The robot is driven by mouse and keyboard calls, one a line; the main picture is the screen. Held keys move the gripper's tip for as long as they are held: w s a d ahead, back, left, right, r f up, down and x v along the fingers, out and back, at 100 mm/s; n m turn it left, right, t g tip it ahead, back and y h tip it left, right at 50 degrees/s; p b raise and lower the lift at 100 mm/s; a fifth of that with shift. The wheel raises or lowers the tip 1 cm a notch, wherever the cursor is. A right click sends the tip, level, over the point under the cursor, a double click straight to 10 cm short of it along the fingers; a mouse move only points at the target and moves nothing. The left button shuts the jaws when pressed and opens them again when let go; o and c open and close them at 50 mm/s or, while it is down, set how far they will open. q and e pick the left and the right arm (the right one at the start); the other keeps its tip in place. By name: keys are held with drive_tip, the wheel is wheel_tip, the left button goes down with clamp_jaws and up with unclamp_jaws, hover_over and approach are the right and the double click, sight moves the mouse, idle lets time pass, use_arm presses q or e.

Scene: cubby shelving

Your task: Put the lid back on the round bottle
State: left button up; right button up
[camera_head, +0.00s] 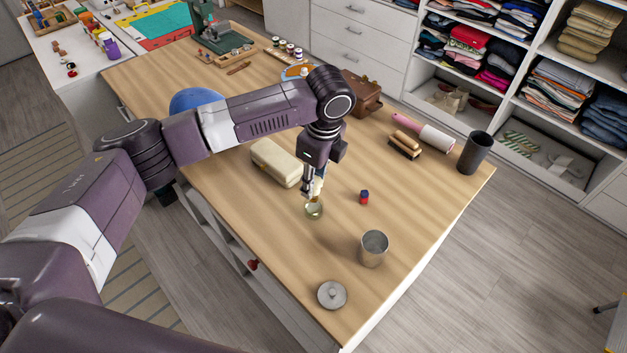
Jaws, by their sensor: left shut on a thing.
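A small round greenish glass bottle (314,211) stands on the wooden table, left of the metal cup. My left gripper (308,192) points down right above it. It is shut on a small pale thing, which looks like the bottle's lid, partly hidden by the fingers. I cannot tell whether this lid touches the bottle's mouth. My right gripper is not in view.
A metal cup (374,248) and a grey knobbed disc (332,294) stand nearer the table's front corner. A small red and blue cube (364,197) lies right of the bottle. A cream case (276,163) lies close behind on the left. A dark cup (474,153) stands at the right edge.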

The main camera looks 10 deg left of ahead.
use_arm(q)
drive_tip(key=shift+f, duration=0.6)
drive_tip(key=shift+f+p, duration=0.35)
drive_tip(key=shift+p, duration=0.1)
idle(0.9)
drive_tip(key=shift+f+p, duration=0.3)
idle(0.4)
drive_tip(key=shift+f+p, duration=0.1)
drive_tip(key=shift+p, duration=0.35)
idle(0.3)
drive_tip(key=o, duration=1.3)
